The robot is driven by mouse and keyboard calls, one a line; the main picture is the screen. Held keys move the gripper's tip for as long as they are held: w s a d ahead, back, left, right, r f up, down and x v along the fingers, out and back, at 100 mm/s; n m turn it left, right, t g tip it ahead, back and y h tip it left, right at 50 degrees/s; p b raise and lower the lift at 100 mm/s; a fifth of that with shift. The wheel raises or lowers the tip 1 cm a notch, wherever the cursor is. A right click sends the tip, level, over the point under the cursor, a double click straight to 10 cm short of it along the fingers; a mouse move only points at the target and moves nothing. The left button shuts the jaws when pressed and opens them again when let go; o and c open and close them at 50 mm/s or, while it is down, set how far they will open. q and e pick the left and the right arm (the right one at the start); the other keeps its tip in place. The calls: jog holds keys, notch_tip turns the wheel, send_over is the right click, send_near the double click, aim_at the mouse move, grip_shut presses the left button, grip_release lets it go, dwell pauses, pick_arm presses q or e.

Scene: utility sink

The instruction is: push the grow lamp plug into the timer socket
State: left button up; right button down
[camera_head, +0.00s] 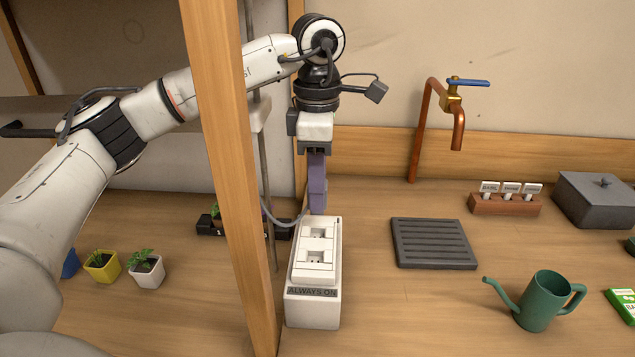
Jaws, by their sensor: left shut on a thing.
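My left gripper (316,150) points down, shut on the top of a purple plug (317,185). The plug is upright, and a grey cord runs from its lower end to the left behind the wooden post. The white timer box (313,307) stands below on the wooden counter, with two socket faces on top and an "ALWAYS ON" label at its front. The plug's lower end shows at the box's far edge, behind the rear socket in the picture. I cannot tell whether it touches the box. My right gripper is out of view.
A wooden post (232,170) stands close in front of my left arm. A dark slatted tray (433,243), green watering can (540,302), copper tap (430,110), label block (505,204) and grey box (597,203) are to the right. Potted plants (146,272) stand left.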

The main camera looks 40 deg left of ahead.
pick_arm(q)
jog(key=shift+f+b, duration=0.95)
jog(key=shift+f, duration=0.85)
jog(key=shift+p, duration=0.35)
jog(key=shift+f+b, duration=1)
jog(key=shift+f, duration=0.45)
jog(key=o, duration=1.1)
notch_tip(320, 180, up, 9)
jog(key=shift+r+p, duration=0.1)
jog(key=shift+p, duration=0.25)
jog(key=shift+r, duration=0.6)
